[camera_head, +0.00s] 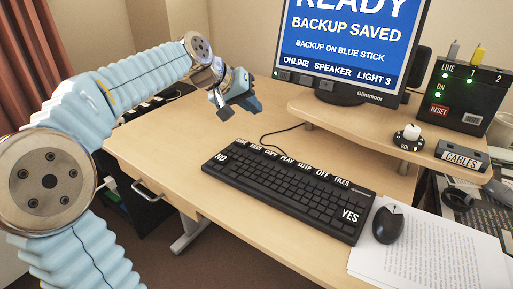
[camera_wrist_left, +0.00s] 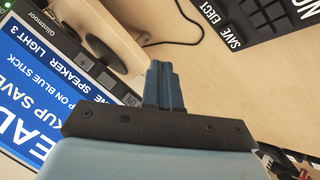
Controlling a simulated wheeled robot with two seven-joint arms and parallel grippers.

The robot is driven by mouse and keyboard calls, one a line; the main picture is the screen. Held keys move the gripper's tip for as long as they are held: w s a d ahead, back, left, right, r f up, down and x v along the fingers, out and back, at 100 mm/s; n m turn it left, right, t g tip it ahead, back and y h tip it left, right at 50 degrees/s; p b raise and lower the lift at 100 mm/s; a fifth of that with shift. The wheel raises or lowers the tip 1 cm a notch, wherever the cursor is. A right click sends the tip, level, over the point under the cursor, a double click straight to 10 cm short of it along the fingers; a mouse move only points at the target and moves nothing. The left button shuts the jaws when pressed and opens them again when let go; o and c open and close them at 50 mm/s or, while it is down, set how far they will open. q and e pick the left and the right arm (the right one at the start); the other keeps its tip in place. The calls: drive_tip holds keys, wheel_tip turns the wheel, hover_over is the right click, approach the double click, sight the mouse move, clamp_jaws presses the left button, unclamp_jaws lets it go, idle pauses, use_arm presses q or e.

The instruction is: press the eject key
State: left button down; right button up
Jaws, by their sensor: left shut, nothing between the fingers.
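The black keyboard (camera_head: 285,190) lies on the desk with white-labelled keys along its far edge. The eject key (camera_head: 256,149) is near the left end of that row, beside the save key; its label also shows in the left wrist view (camera_wrist_left: 208,14) at the top. My left gripper (camera_head: 250,104) is above the desk, beyond the keyboard's far left end and apart from it. In the left wrist view, its blue fingers (camera_wrist_left: 164,84) are together with nothing between them. My right gripper is not in view.
The monitor (camera_head: 345,45) reads "READY, BACKUP SAVED, BACKUP ON BLUE STICK" and stands behind the gripper. A mouse (camera_head: 387,224) and papers lie at right.

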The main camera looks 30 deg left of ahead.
use_arm(q)
drive_tip(key=b, duration=0.6)
hover_over(253, 148)
wheel_tip(253, 148, down, 7)
drive_tip(key=shift+r, duration=0.1)
drive_tip(key=shift+f+b, duration=0.4)
drive_tip(key=shift+f, duration=0.4)
idle(0.9)
drive_tip(key=shift+f+b, duration=0.35)
drive_tip(key=shift+f, duration=0.05)
drive_tip(key=shift+f+b, duration=0.4)
drive_tip(key=shift+f, duration=0.1)
idle(0.5)
drive_tip(key=shift+r, duration=0.15)
drive_tip(key=shift+r+p, duration=0.8)
